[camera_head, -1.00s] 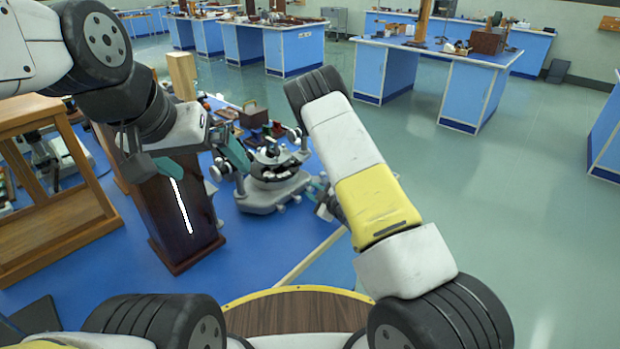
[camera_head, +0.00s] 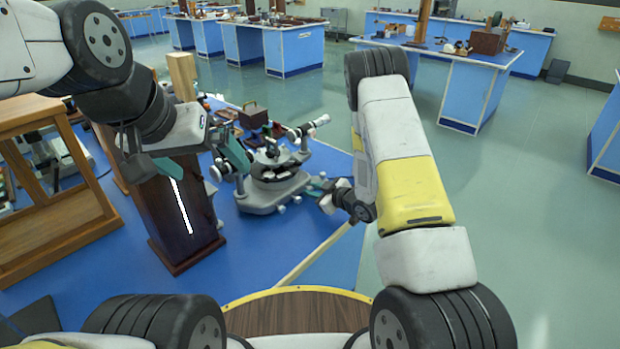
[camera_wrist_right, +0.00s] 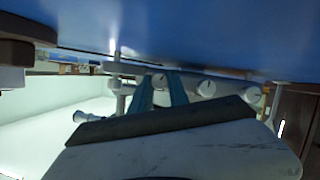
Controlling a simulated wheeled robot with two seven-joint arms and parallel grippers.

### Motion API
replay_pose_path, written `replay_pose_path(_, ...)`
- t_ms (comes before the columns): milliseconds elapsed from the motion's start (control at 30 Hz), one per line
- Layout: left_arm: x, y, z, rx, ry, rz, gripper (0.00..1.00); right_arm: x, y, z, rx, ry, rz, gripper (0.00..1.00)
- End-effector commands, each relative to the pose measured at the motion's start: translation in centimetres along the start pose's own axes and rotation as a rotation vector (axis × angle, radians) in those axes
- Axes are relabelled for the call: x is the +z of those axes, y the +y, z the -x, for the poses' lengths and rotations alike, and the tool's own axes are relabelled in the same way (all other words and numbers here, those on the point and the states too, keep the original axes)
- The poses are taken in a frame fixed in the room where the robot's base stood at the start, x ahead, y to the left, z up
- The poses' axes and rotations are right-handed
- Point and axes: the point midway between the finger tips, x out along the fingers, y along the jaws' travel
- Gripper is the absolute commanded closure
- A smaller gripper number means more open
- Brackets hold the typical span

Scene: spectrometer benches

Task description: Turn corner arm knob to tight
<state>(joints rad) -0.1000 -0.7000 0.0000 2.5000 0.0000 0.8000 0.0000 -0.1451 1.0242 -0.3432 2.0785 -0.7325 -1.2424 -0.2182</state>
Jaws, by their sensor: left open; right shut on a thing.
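The grey spectrometer (camera_head: 272,190) stands on the blue bench top, with its dark round table and a telescope tube (camera_head: 316,122). My right gripper (camera_head: 314,189) is at the right corner of its base. In the right wrist view, the teal fingers of my right gripper (camera_wrist_right: 161,88) are closed around a small pale knob (camera_wrist_right: 160,80); more pale knobs (camera_wrist_right: 206,88) show beside it. I cannot read the turn of the gripped knob. My left gripper (camera_head: 204,160) is open, left of the spectrometer, with nothing seen between its fingers.
A dark wooden case (camera_head: 178,222) with a white strip stands under my left gripper. A wood-framed cabinet (camera_head: 50,215) is at the far left. Several small items and a wooden box (camera_head: 253,115) lie behind the spectrometer. The blue bench (camera_head: 285,235) is clear in front.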

Motion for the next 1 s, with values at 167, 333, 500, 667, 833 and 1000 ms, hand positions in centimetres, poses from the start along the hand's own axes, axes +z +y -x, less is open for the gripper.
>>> replay_pose_path(167,0.00,0.00,0.00,0.000,0.000,0.000,0.00,0.05,0.46,0.10,-0.058,0.002,-0.156,1.00)
replay_pose_path(333,0.00,0.00,0.00,0.000,0.000,0.000,0.00,0.13,0.54,0.09,-0.120,0.001,-0.304,1.00)
replay_pose_path(500,0.00,0.00,0.00,0.000,0.000,0.000,0.00,0.23,0.60,0.07,-0.182,0.000,-0.454,1.00)
replay_pose_path(667,0.00,0.00,0.00,0.000,0.000,0.000,0.00,0.29,0.65,0.02,-0.241,0.000,-0.592,1.00)
replay_pose_path(833,0.00,0.00,0.00,0.000,0.000,0.000,0.00,0.34,0.61,-0.03,-0.301,0.001,-0.735,1.00)
replay_pose_path(1000,0.00,0.00,0.00,0.000,0.000,0.000,0.00,0.44,0.63,-0.08,-0.352,0.000,-0.857,1.00)
